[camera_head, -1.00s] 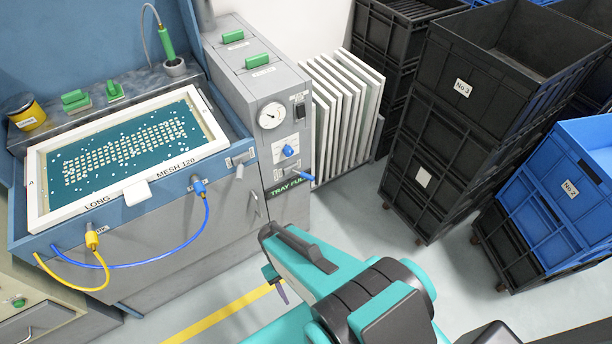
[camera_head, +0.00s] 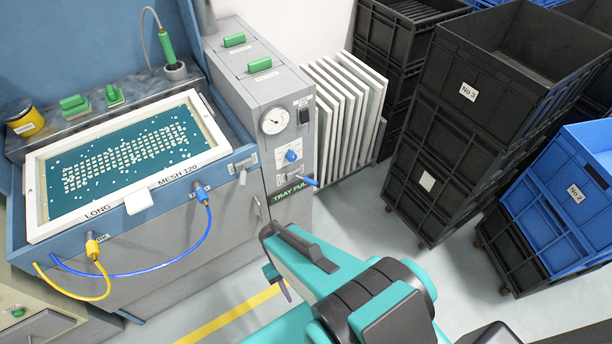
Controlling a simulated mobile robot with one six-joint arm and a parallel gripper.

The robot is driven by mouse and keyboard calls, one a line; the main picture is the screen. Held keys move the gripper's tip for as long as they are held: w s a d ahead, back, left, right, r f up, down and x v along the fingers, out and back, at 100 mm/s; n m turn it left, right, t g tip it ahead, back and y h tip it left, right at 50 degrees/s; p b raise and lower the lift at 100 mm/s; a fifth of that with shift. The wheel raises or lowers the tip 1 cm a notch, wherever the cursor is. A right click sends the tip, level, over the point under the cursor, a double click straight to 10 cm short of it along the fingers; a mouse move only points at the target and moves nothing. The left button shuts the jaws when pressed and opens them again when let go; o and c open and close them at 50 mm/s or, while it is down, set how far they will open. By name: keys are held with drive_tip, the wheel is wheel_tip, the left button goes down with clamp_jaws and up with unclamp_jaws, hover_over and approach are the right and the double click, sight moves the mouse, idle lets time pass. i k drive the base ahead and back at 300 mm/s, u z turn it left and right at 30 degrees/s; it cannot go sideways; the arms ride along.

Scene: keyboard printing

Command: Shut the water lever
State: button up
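A blue-handled lever (camera_head: 309,181) sticks out to the right from the front of the grey cabinet (camera_head: 237,86), just above the green "TRAY FUL..." label. It appears to be the water lever, but its marking is too small to read. A blue knob (camera_head: 292,155) sits above it. My teal and black arm rises from the bottom of the view, below and in front of the lever and apart from it. Only a small dark tip (camera_head: 286,291) shows beyond the arm link, possibly part of my gripper. The fingers are otherwise hidden.
A sink with a framed screen (camera_head: 140,205) stands left, with a blue hose (camera_head: 190,246) and a yellow hose (camera_head: 70,293) on its front. White panels (camera_head: 340,100) stand right of the cabinet. Black crates (camera_head: 450,140) and blue crates (camera_head: 560,190) are farther right. Floor between is clear.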

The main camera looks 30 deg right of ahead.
sight(307, 180)
drive_tip(key=z, duration=0.05)
drive_tip(key=i, duration=0.5)
drive_tip(key=z, duration=0.9)
drive_tip(key=k, duration=0.95)
drive_tip(key=u, duration=0.1)
drive_tip(key=i, duration=0.3)
drive_tip(key=z, duration=0.1)
